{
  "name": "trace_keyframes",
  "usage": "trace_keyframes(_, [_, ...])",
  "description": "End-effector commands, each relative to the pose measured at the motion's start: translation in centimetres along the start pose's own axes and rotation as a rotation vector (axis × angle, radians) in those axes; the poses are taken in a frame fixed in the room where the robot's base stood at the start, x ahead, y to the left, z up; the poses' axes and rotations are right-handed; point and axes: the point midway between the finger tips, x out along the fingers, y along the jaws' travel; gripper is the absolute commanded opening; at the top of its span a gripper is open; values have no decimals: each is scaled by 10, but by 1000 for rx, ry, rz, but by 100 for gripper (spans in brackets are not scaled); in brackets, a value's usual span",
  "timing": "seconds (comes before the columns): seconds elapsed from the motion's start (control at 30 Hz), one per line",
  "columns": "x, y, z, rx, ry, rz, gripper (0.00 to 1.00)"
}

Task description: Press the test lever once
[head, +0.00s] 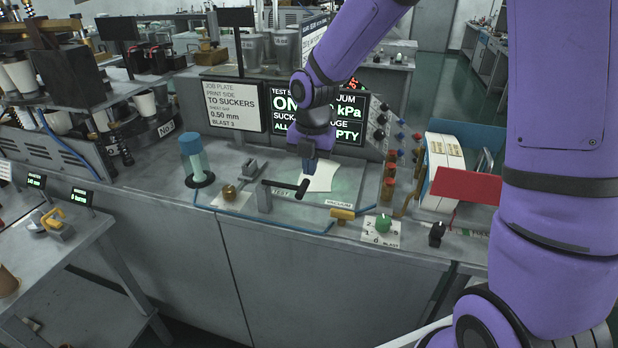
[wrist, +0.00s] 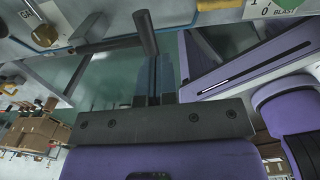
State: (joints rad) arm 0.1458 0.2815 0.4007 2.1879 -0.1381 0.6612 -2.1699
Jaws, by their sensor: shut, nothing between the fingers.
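The test lever (head: 285,188) is a dark horizontal bar with a thick black grip at its right end, on a short post above the grey bench, beside a TEST label. My gripper (head: 309,170) points down with its blue fingers shut and empty, just behind and above the grip's right end. In the wrist view a dark rod, seemingly the lever's grip (wrist: 145,33), lies just beyond the shut fingertips (wrist: 155,62). I cannot tell whether they touch. The lever's bar looks about level.
A white sheet (head: 322,178) lies on a pale plate behind the lever. A blue-topped cylinder (head: 195,158) and a brass knob (head: 229,192) stand left. A green blast knob (head: 383,223) and a yellow vacuum part (head: 343,214) are right. A screen (head: 345,118) stands behind my gripper.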

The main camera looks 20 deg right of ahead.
Motion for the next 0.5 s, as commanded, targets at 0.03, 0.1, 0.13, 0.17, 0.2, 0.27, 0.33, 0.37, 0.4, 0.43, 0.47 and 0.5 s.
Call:
trace_keyframes(0.03, [-10,-2,1,0,-4,2,0])
trace_keyframes(0.1, [-21,-4,1,2,-4,2,0])
trace_keyframes(0.13, [-26,-5,1,2,-4,3,0])
trace_keyframes(0.17, [-30,-5,1,1,-5,3,0])
trace_keyframes(0.2, [-36,-6,1,0,-4,2,0])
trace_keyframes(0.27, [-42,-8,1,1,-4,2,0])
trace_keyframes(0.33, [-47,-9,1,0,-2,1,0])
trace_keyframes(0.37, [-49,-9,1,-1,-1,1,0])
trace_keyframes(0.4, [-50,-9,0,-1,-1,1,0])
trace_keyframes(0.43, [-51,-9,0,-1,-1,1,0])
trace_keyframes(0.47, [-52,-10,0,-1,-1,1,0])
trace_keyframes(0.5, [-52,-10,0,-2,-1,1,0])
